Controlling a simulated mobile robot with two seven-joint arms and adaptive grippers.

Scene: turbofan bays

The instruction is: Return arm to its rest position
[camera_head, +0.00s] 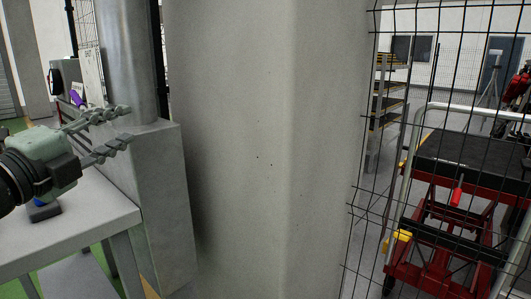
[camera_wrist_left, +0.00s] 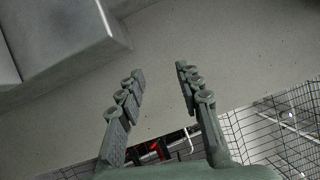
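My left gripper (camera_head: 118,130) comes in from the left in the head view, above a pale table. Its two fingers are spread apart and point right, toward a grey pillar. In the left wrist view the same gripper (camera_wrist_left: 158,85) shows both fingers apart with nothing between them. My right gripper and right arm are not in either view.
A wide concrete pillar (camera_head: 265,150) fills the middle, with a grey block (camera_head: 160,200) beside it. The pale table (camera_head: 75,235) stands at lower left, with a small blue item (camera_head: 43,211) on it. Behind wire mesh at right are a red cart (camera_head: 440,240) and shelving (camera_head: 385,105).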

